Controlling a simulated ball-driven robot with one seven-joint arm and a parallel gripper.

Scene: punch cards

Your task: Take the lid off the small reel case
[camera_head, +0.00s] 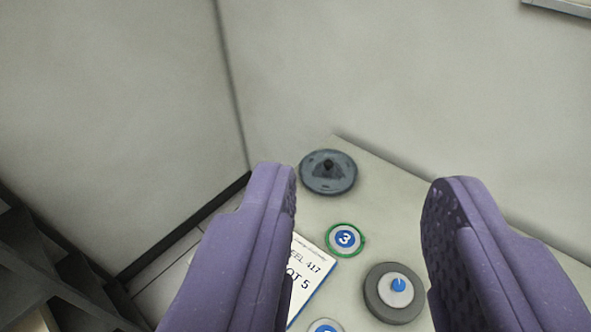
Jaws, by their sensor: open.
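A round dark blue-grey piece with a small dark knob at its centre (328,172) sits near the far end of the pale surface. It looks like the lidded reel case, but I cannot tell how much of it is lid and how much is case. My gripper (365,180) is open and empty, with its two purple fingers wide apart. In the picture the knobbed piece lies between the fingertips, closer to the left one. It appears beyond the fingers, and nothing touches it that I can see.
A green-rimmed disc marked 3 (345,240), a grey reel with a blue centre (394,294) and a printed card (308,268) lie nearer. Another disc (325,326) is cut off at the bottom. Walls (400,80) rise behind. Bare surface (390,215) lies between the fingers.

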